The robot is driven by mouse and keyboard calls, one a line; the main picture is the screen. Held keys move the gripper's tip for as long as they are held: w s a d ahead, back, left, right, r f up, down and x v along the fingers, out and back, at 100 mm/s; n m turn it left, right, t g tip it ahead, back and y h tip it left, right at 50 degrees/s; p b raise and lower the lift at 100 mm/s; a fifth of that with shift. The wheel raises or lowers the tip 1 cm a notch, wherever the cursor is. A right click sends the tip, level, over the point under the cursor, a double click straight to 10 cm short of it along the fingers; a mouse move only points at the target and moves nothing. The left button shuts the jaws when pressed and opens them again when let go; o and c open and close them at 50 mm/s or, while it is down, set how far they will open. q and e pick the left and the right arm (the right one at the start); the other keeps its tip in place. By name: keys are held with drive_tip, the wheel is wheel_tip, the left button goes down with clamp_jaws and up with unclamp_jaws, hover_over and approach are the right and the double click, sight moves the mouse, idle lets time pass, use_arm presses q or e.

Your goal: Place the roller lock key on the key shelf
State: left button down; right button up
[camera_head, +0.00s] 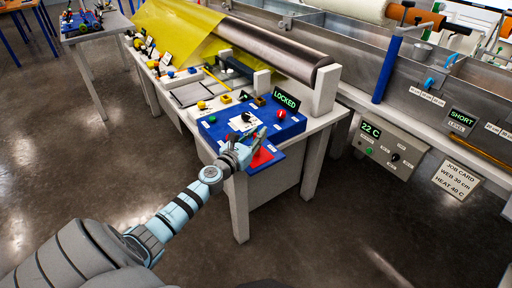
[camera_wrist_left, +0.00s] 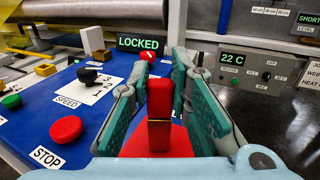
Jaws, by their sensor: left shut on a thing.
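My left gripper (camera_head: 258,135) reaches over the front right corner of the blue control panel (camera_head: 213,128). In the left wrist view its green-padded fingers (camera_wrist_left: 160,95) are shut on a red upright key (camera_wrist_left: 160,105) with a thin gold line across it. A flat red surface (camera_head: 263,157), seemingly the key shelf, lies below the gripper at the panel's front edge; it also shows behind the key in the wrist view (camera_wrist_left: 134,143). Whether the key touches it, I cannot tell. A red round switch (camera_wrist_left: 148,55) stands beyond the fingers. My right gripper is out of view.
The panel carries a LOCKED display (camera_head: 286,101), a black SPEED knob (camera_wrist_left: 87,75) and a red STOP button (camera_wrist_left: 66,129). A large roller (camera_head: 270,50) with yellow film (camera_head: 185,28) lies behind. The metal bath (camera_head: 440,80) stands right, with open floor in front.

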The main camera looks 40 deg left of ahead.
use_arm(q)
drive_tip(key=shift+f, duration=0.35)
drive_tip(key=c, duration=1.5)
unclamp_jaws()
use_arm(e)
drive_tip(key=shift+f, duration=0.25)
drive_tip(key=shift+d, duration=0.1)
